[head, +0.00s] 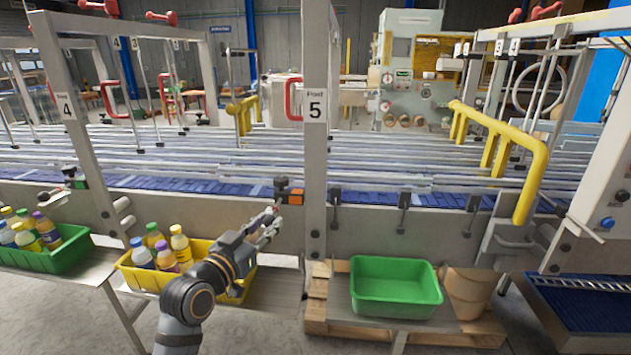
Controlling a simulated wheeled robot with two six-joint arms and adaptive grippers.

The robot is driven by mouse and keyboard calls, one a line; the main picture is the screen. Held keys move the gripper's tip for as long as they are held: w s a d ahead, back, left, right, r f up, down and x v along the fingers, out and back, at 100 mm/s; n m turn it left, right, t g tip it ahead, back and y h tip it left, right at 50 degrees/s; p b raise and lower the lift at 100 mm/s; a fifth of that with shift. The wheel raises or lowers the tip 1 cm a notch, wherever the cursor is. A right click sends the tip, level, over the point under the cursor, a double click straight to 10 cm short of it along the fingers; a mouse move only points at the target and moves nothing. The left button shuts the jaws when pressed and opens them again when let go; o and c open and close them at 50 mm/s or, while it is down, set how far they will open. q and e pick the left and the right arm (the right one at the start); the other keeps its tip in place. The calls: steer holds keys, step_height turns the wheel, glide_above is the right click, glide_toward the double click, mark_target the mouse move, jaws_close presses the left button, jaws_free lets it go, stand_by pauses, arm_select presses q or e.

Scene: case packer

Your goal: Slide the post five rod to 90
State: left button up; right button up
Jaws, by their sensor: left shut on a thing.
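The grey post with the "Post 5" sign (315,106) stands upright at the middle of the conveyor's near side. Just left of it, a black and orange clamp block (291,196) sits on the rail. My left gripper (273,217) is just below and left of this block, shut on the near end of the post five rod, which its fingers mostly hide. Any scale on the rod is too small to read. My right gripper is not in view.
A yellow crate (131,279) with several bottles is below my left arm. A green crate (62,260) with bottles stands at the left. An empty green tub (396,306) sits right of the post. A yellow bent rail (533,170) rises at the right.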

arm_select(q)
steer(key=shift+s+f, duration=0.1)
steer(key=shift+s, duration=0.95)
steer(key=o, duration=0.9)
steer(key=shift+o, duration=0.2)
steer(key=p+v, duration=0.5)
steer(key=v, duration=0.2)
